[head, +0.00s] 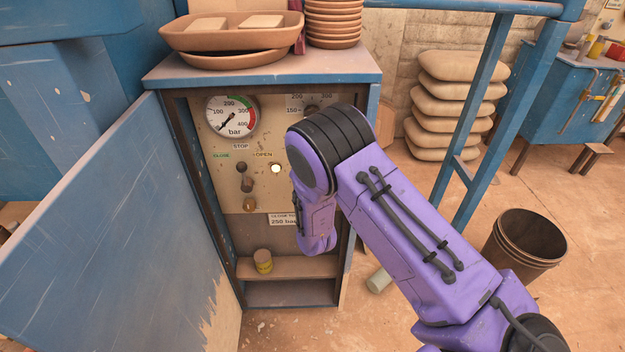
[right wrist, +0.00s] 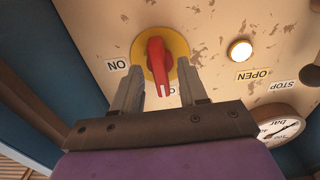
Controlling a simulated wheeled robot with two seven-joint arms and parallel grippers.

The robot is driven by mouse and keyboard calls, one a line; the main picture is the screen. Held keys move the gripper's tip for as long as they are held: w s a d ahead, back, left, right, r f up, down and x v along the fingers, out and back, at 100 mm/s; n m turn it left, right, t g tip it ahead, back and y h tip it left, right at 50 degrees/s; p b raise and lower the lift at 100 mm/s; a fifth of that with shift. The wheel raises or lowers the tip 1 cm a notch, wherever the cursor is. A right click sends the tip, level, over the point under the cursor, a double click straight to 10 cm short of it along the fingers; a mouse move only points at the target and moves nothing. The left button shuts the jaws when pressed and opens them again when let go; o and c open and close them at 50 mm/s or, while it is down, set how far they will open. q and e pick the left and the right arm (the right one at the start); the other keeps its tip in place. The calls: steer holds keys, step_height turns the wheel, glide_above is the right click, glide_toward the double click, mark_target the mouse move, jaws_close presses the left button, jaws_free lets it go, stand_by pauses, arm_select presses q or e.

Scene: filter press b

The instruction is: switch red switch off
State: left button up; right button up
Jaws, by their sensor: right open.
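The red switch (right wrist: 157,62) sits on a round yellow plate (right wrist: 179,46) on the worn cream panel in the right wrist view, which shows the panel upside down. Its handle extends down in that picture. An ON label (right wrist: 117,65) is beside it, and another label below is mostly hidden. My right gripper (right wrist: 160,72) is open, with one finger on each side of the handle. I cannot tell whether either finger touches it. In the head view my purple right arm covers the switch and the gripper. My left gripper is not in view.
The panel (head: 228,150) is inside a blue cabinet with its door (head: 120,230) swung open to the left. A pressure gauge (head: 231,117), a lever (head: 245,178) and a lit lamp (head: 276,169) are near. Clay dishes (head: 230,38) stand on top. A blue post (head: 480,120) stands right.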

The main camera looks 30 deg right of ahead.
steer(key=v, duration=1)
steer(key=shift+b, duration=0.4)
steer(key=s+f+g+y, duration=0.3)
steer(key=s+f+g, duration=0.3)
steer(key=s+f, duration=0.5)
steer(key=s+a+f+g+y, duration=0.1)
steer(key=s+f+g+y, duration=0.2)
steer(key=s+f+g, duration=0.3)
steer(key=s+f, duration=0.5)
steer(key=s, duration=0.7)
steer(key=shift+s+f+m+p, duration=0.15)
steer(key=shift+f+m+p, duration=0.15)
steer(key=shift+f+p, duration=0.05)
